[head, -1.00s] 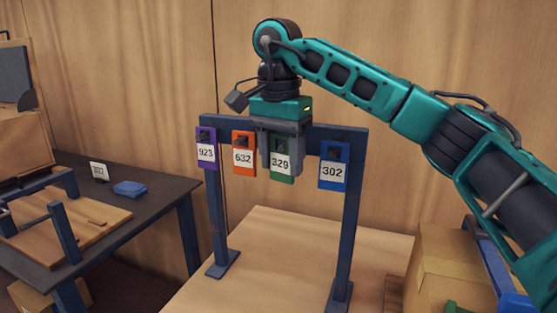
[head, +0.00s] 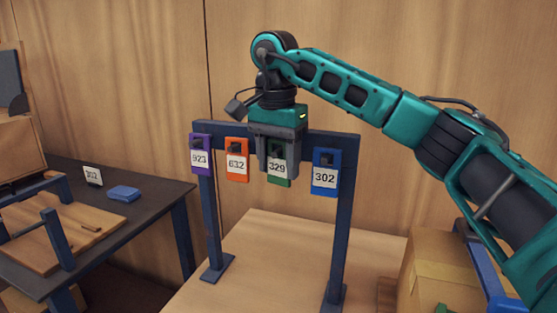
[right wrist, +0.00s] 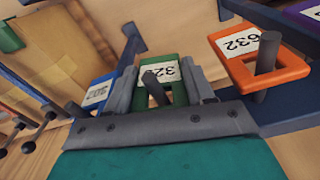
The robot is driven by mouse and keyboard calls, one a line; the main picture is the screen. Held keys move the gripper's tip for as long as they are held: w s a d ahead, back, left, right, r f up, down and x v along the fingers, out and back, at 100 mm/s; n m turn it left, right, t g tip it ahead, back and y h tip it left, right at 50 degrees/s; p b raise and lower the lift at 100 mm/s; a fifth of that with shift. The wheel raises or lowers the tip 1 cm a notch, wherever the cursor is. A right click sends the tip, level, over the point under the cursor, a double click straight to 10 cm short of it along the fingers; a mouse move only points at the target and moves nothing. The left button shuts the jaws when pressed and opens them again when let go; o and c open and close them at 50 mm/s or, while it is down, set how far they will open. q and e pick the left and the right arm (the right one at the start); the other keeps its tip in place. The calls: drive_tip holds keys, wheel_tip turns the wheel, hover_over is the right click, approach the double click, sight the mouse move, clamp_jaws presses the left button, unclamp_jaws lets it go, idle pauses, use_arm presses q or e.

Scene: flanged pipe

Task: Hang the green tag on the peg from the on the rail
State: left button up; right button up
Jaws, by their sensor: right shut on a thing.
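The green tag (head: 278,183), marked 329, is upright at the rail (head: 330,142) between the orange and blue tags. My right gripper (head: 277,170) points down over it and is shut on it, one finger on each side. In the right wrist view the green tag (right wrist: 180,92) sits between the two fingers of my right gripper (right wrist: 156,84). A dark peg (right wrist: 153,86) shows at the green tag's opening and appears to pass through it; how far is hard to tell. My left gripper is in neither current view.
A purple tag (head: 201,163), orange tag (head: 237,175) and blue tag (head: 325,189) hang close beside on the rail. A cardboard box (head: 440,270) stands at lower right. A dark table (head: 150,190) stands left. The wooden tabletop (head: 270,250) below the rail is clear.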

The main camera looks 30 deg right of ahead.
drive_tip(key=o, duration=1.1)
drive_tip(key=shift+f, duration=0.1)
drive_tip(key=shift+s+a+f+b, duration=0.15)
drive_tip(key=shift+f+b, duration=0.1)
drive_tip(key=shift+f, duration=0.25)
drive_tip(key=shift+s+a+f+b, duration=0.15)
drive_tip(key=shift+s+f+b, duration=0.05)
drive_tip(key=shift+f, duration=0.3)
drive_tip(key=shift+s+a+f+b, duration=0.15)
drive_tip(key=shift+f+b, duration=0.1)
drive_tip(key=shift+f, duration=0.25)
drive_tip(key=shift+f, duration=0.1)
drive_tip(key=shift+s+a+r+b, duration=0.1)
drive_tip(key=shift+s+a+b, duration=0.25)
drive_tip(key=shift+s+a, duration=1.25)
drive_tip(key=shift+s+a+r+b, duration=0.1)
drive_tip(key=shift+s+a+b, duration=0.2)
drive_tip(key=shift+s+a, duration=1.25)
